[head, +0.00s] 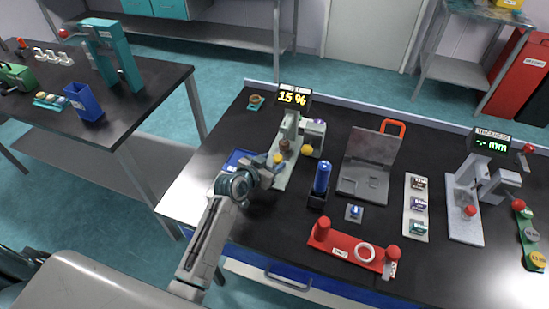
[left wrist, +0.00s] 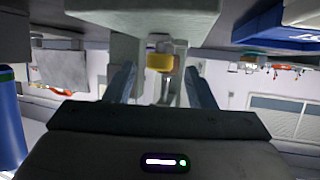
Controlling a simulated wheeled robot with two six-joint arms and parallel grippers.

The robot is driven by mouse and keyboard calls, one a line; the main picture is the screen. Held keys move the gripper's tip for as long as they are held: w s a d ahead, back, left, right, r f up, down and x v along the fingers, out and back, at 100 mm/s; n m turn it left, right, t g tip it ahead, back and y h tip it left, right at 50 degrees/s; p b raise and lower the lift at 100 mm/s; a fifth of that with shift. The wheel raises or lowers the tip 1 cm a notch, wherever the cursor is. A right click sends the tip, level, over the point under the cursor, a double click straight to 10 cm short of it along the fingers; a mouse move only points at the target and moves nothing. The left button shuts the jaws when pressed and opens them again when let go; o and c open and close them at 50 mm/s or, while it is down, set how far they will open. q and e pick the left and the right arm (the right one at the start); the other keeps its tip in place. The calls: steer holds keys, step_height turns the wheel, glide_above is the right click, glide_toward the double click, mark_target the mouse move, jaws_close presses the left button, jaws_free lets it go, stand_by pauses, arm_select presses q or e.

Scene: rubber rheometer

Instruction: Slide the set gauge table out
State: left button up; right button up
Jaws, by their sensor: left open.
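The set gauge appears to be the pale grey-green instrument (head: 290,125) with a "15 %" display (head: 293,97), on the dark bench. It has a brownish part (head: 284,145) and a yellow knob (head: 307,149) low down. My left gripper (head: 273,163) is at the instrument's front left, close to its base. In the left wrist view, the open fingers (left wrist: 160,88) stand on either side of a yellow-orange piece (left wrist: 160,62) under a grey block. I cannot tell whether they touch it. The gauge table is partly hidden by my gripper, and how far out it stands is unclear.
A blue tray (head: 238,160) lies just left of my gripper.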

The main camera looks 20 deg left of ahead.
arm_select(q)
steer(key=shift+w+d+f, duration=0.2)
steer(key=shift+w, duration=0.4)
steer(key=shift+w+f, duration=0.1)
steer(key=shift+w, duration=0.1)
steer(key=shift+c, duration=1.1)
jaws_close()
arm_select(e)
steer(key=shift+w+d+r, duration=0.25)
steer(key=shift+w+d, duration=0.05)
steer(key=shift+w, duration=0.1)
